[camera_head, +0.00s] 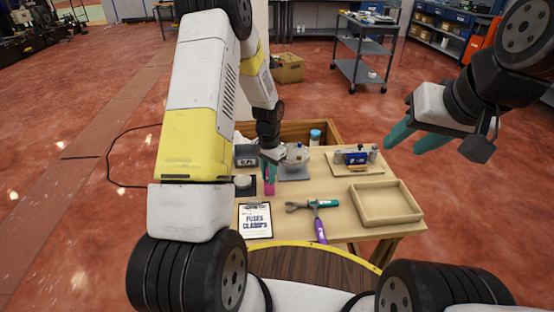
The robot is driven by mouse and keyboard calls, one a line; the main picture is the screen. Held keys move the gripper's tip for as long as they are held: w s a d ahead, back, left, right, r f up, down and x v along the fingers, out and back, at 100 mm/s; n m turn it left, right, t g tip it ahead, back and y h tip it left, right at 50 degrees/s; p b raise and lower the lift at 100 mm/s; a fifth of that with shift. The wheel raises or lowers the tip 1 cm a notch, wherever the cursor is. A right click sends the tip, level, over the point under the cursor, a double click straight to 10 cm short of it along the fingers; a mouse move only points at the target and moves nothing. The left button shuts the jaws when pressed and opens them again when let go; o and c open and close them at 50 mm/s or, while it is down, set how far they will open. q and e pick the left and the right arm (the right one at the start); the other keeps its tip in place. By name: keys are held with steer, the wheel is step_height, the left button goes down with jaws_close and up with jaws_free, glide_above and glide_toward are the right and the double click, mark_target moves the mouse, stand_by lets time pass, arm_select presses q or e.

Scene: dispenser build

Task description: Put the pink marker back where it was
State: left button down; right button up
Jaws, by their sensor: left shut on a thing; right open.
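The pink marker (269,187) is upright, low over the left part of the wooden table. My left gripper (269,171) is shut on its upper part, with the fingers pointing down. I cannot tell whether the marker's lower end touches the table. My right gripper (414,141) is open and empty, raised above and beyond the table's right side, with teal fingers spread apart.
A clipboard (255,224), a purple-handled tool (320,230) and a shallow wooden tray (387,219) lie at the front. A dark round container (243,186) stands just left of the marker. A clear bowl (297,154) and a blue device (353,157) stand behind.

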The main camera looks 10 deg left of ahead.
arm_select(q)
steer(key=c, duration=1.3)
jaws_free()
step_height(320, 180, up, 12)
steer(key=shift+w, duration=0.15)
steer(key=s+r+n+t, duration=0.15)
steer(key=s+r, duration=0.35)
steer(key=r, duration=0.6)
steer(key=s+r+n+t, duration=0.1)
steer(key=s+r, duration=0.2)
steer(key=s, duration=0.3)
steer(key=s+d+r+n+t+h, duration=0.1)
steer(key=s+r+t, duration=0.1)
steer(key=s+r, duration=0.2)
steer(key=s+d+r+n+t+h, duration=0.1)
steer(key=s+r, duration=0.3)
steer(key=s, duration=0.5)
steer(key=shift+s+d+r+n+t, duration=0.1)
steer(key=shift+s+r+n+t, duration=0.15)
steer(key=shift+n+t, duration=0.15)
